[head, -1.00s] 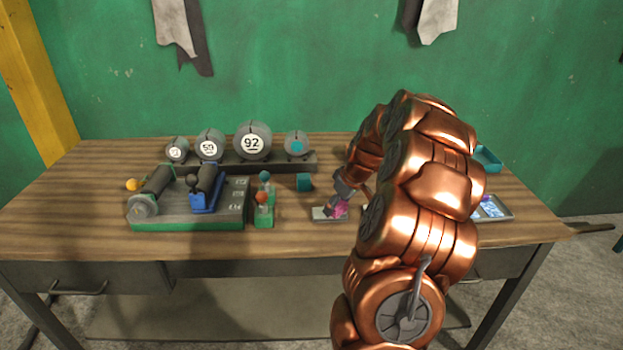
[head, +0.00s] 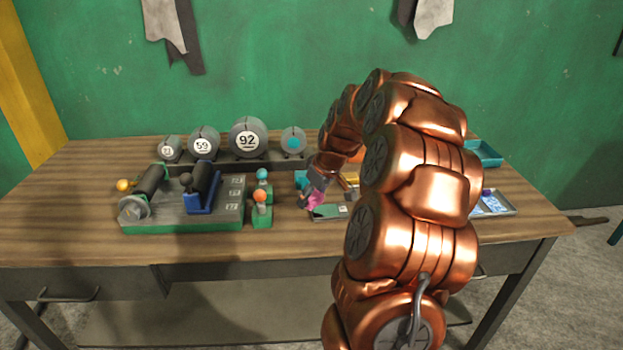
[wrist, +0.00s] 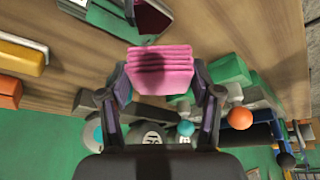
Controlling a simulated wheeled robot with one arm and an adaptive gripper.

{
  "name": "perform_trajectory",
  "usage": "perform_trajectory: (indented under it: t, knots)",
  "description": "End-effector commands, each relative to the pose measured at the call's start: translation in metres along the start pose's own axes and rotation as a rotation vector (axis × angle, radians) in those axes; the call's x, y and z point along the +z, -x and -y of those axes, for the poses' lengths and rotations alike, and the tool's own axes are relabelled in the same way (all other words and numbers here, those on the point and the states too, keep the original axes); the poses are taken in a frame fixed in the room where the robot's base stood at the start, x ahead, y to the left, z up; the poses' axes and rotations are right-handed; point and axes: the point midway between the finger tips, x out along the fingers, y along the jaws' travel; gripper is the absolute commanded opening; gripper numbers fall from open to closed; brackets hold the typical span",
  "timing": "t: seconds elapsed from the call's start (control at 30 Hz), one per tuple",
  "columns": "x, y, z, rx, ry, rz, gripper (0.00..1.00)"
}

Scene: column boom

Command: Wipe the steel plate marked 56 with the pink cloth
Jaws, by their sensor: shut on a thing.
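The pink cloth (head: 316,199) is held in my gripper (head: 311,193), low over the bench in the head view. In the wrist view the folded cloth (wrist: 160,68) sits between the two fingers (wrist: 161,88). A flat plate (head: 331,211) with a grey-green face and a pale label lies just right of and below the cloth in the head view. The label is too small to read. The cloth is at the plate's left edge; I cannot tell whether it touches. Part of the plate's far side is hidden by my gripper.
Left of the plate stand green blocks with an orange ball (head: 260,196) and a teal ball (head: 262,174). A roller fixture (head: 185,219) lies further left. A tray (head: 507,208) and a teal bin (head: 488,160) are at right.

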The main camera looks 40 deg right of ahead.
Motion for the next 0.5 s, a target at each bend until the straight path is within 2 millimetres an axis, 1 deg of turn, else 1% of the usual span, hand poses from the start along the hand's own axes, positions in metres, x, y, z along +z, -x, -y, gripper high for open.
perform_trajectory:
  t: [0.5]
  knots:
    - [-0.020,0.043,0.002,0.000,0.005,-0.002,0.31]
